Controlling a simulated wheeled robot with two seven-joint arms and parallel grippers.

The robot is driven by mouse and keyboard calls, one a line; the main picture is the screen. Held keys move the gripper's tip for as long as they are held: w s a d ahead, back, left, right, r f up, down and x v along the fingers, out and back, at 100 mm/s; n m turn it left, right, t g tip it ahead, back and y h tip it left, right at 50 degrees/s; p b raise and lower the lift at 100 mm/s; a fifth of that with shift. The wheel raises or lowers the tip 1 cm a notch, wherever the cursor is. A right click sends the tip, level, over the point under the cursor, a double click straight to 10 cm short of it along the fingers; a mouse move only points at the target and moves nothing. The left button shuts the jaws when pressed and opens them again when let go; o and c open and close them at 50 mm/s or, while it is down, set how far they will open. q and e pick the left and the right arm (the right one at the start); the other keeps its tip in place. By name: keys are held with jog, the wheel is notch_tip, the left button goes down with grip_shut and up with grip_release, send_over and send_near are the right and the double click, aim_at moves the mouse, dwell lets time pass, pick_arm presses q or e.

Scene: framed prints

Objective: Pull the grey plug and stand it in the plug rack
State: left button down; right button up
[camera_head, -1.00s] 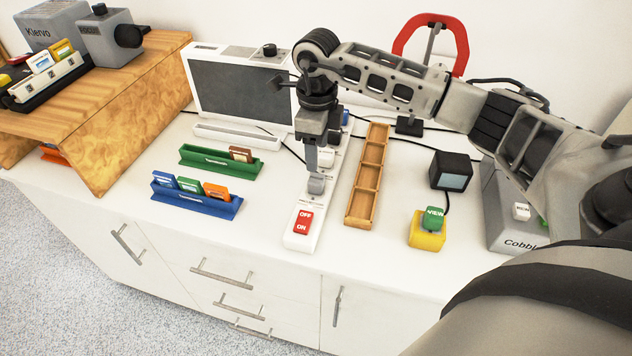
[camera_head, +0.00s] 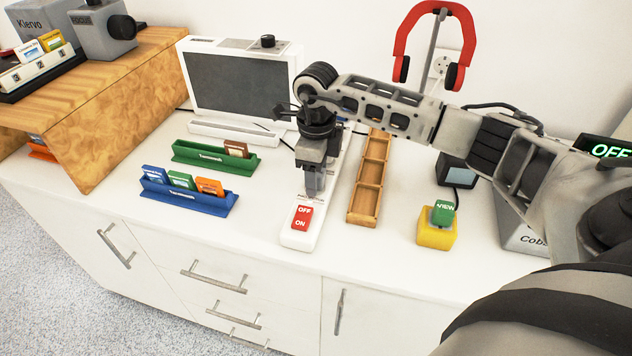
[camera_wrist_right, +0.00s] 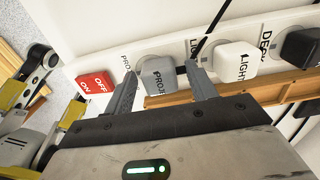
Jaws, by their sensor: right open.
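The grey plug (camera_wrist_right: 158,76) sits in the socket nearest the red switch on a white power strip (camera_head: 298,239); its top reads "PROJ...". My right gripper (camera_head: 314,190) points down over this end of the strip and mostly hides the plug in the head view. In the right wrist view the open fingers (camera_wrist_right: 160,74) stand on either side of the plug; I cannot tell whether they touch it. The wooden rack (camera_head: 355,217), with several empty compartments, lies just right of the strip. My left gripper is not in view.
A white plug (camera_wrist_right: 235,62) and a black plug (camera_wrist_right: 300,47) sit further along the strip. A red switch (camera_head: 302,218) is at its near end.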

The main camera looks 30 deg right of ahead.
dwell(1.1)
grip_shut()
jog(key=shift+r+p, duration=2.05)
jog(key=shift+r, duration=0.95)
